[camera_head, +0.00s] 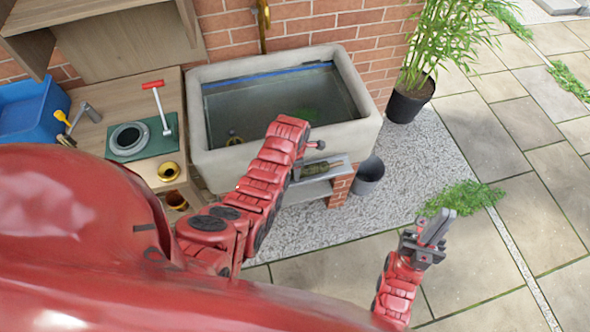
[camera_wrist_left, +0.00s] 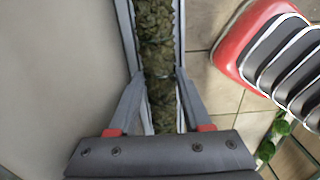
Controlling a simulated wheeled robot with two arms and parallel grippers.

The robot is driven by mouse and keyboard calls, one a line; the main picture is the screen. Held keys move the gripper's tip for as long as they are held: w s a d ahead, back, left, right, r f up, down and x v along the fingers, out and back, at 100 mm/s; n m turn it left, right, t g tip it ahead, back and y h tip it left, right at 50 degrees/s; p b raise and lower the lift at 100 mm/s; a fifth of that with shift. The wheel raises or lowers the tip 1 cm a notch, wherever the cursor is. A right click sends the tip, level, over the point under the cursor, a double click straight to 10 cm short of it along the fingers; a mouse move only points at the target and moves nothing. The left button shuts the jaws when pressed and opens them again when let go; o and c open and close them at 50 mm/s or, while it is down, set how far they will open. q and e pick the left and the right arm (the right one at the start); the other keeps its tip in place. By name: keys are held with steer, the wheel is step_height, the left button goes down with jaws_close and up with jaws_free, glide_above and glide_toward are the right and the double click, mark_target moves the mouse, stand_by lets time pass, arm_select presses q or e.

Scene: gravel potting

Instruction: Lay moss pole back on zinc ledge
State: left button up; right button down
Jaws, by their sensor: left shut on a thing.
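The moss pole (camera_head: 316,170), a dark green-brown mossy rod, lies along the zinc ledge (camera_head: 341,160), a narrow grey metal shelf at the front of the stone sink. In the left wrist view the moss pole (camera_wrist_left: 157,42) runs lengthwise between the fingers of my left gripper (camera_wrist_left: 157,85), with the ledge's pale metal edges (camera_wrist_left: 125,20) on both sides. My left gripper is shut on the moss pole. In the head view its fingers are largely hidden behind my wrist. My right gripper (camera_head: 437,231) hangs over the paving, apart from everything; its finger gap is unclear.
The stone sink (camera_head: 358,133) with water stands behind the ledge. A dark grey bucket (camera_head: 369,178) is right of the brick support (camera_head: 340,188). A wooden bench (camera_head: 90,135) with tools is at left.

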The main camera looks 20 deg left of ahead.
arm_select(q)
steer(key=shift+f, duration=0.25)
stand_by(0.4)
steer(key=o, duration=1.1)
steer(key=shift+o, duration=0.2)
steer(key=shift+r+b, duration=0.15)
steer(key=shift+b, duration=0.15)
steer(key=shift+w+r, duration=0.1)
steer(key=shift+r, duration=0.6)
step_height(320, 180, up, 6)
steer(key=shift+f+b, duration=0.1)
steer(key=shift+b, duration=1.05)
step_height(320, 180, up, 10)
steer(key=p, duration=0.8)
steer(key=shift+s, duration=0.2)
